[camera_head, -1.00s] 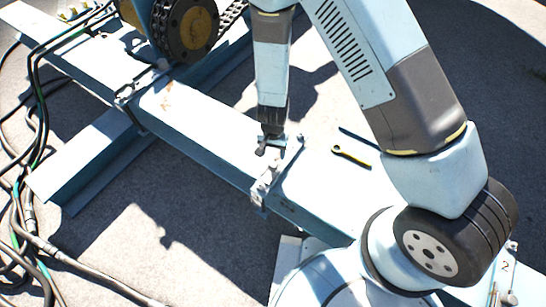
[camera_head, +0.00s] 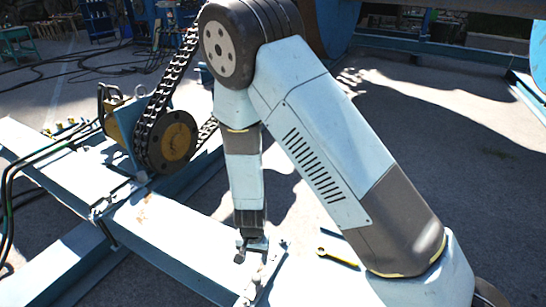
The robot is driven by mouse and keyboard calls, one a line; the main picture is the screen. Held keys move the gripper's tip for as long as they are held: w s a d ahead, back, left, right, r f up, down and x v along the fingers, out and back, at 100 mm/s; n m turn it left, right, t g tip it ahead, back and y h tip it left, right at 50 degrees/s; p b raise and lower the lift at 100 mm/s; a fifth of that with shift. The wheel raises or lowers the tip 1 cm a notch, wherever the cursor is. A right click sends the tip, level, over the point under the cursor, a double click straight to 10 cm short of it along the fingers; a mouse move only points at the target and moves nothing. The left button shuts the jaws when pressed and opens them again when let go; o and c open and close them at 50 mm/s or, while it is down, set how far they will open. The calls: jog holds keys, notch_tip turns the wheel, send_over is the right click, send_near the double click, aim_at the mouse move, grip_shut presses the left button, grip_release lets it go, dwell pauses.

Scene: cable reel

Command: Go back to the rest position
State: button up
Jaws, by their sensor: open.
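My gripper (camera_head: 252,247) is at the end of my pale blue and grey arm (camera_head: 320,140). It points down just above the light blue beam (camera_head: 165,215), close to a metal clamp (camera_head: 262,277) on the beam. The jaws are small in this view and I see nothing held between them. The arm is bent, with its elbow high and the forearm hanging nearly upright. Part of the beam is hidden behind the arm.
A yellow spanner (camera_head: 337,258) lies on the beam right of my gripper. A chain (camera_head: 163,105) runs over a black sprocket (camera_head: 168,142) at the left. Black cables (camera_head: 45,160) lie across the beam's left end. Open concrete (camera_head: 440,170) spreads at the right.

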jog(key=w+d+r+t+y, duration=0.15)
jog(key=d+r, duration=0.25)
jog(key=r, duration=0.6)
jog(key=w+d+r+n+y, duration=0.1)
jog(key=w+d+r, duration=0.25)
jog(key=r, duration=0.75)
jog(key=w+d+r+y, duration=0.15)
jog(key=d+r, duration=0.35)
jog(key=r, duration=0.5)
jog(key=s+d+r+t+h, duration=0.2)
jog(key=s+d+r, duration=0.5)
jog(key=d+r, duration=0.2)
jog(key=s+d+r+t+h, duration=0.2)
jog(key=s+d+r, duration=0.5)
jog(key=d, duration=0.5)
notch_tip(320, 180, up, 2)
jog(key=shift+s+d+r, duration=0.15)
jog(key=shift+s+r, duration=0.05)
jog(key=shift+s, duration=0.05)
